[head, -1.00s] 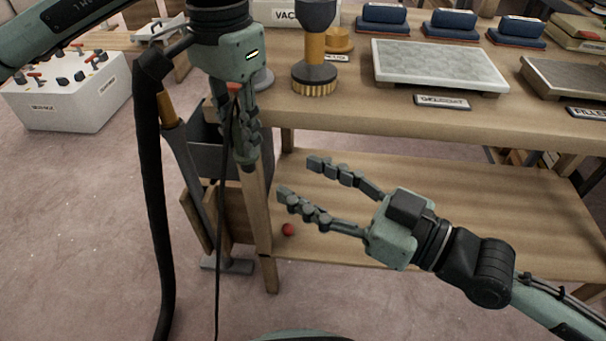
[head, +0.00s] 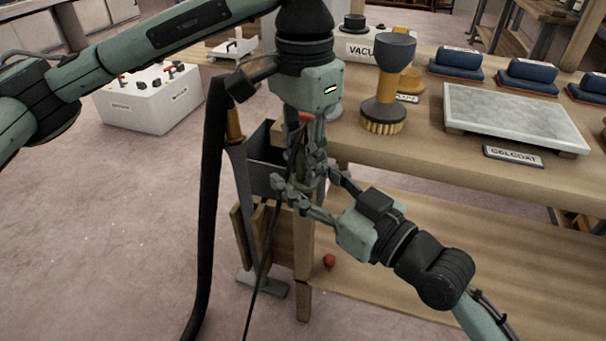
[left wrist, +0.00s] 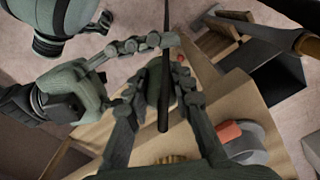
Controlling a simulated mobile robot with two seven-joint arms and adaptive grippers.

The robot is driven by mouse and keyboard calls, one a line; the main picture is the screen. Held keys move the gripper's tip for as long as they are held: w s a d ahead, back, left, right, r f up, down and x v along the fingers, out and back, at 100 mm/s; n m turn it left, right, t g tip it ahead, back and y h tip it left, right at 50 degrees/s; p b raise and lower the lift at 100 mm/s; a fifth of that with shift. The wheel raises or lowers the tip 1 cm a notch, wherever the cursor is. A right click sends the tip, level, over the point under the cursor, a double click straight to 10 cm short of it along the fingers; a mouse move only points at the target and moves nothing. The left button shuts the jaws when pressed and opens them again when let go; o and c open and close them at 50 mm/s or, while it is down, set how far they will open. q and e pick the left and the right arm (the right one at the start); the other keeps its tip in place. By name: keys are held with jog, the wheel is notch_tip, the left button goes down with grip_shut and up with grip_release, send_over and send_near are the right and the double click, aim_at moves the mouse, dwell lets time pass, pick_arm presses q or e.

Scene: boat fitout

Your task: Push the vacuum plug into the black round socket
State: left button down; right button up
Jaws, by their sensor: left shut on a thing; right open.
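My left gripper (head: 308,165) points down beside the bench's left corner, shut on the black vacuum plug (left wrist: 164,105), which is mostly hidden by fingers in the head view. A thin black cable (head: 263,262) hangs from it toward the floor. My right gripper (head: 304,182) is open, its fingers spread on either side of the cable just at the left fingertips; whether they touch is unclear. It also shows in the left wrist view (left wrist: 158,68), coming from the left. A black round fitting (head: 355,19), apparently the socket, tops the white box labelled "VACU…" (head: 365,48) on the bench.
A brush (head: 384,120) stands on the bench near that box, with a pale slab (head: 515,118) and blue blocks (head: 455,64) to the right. A thick black hose (head: 207,215) hangs at left. A red ball (head: 329,260) lies on the lower shelf.

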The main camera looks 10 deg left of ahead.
jog(key=c, duration=1.1)
pick_arm(q)
jog(key=c, duration=1.2)
grip_release()
pick_arm(e)
grip_shut()
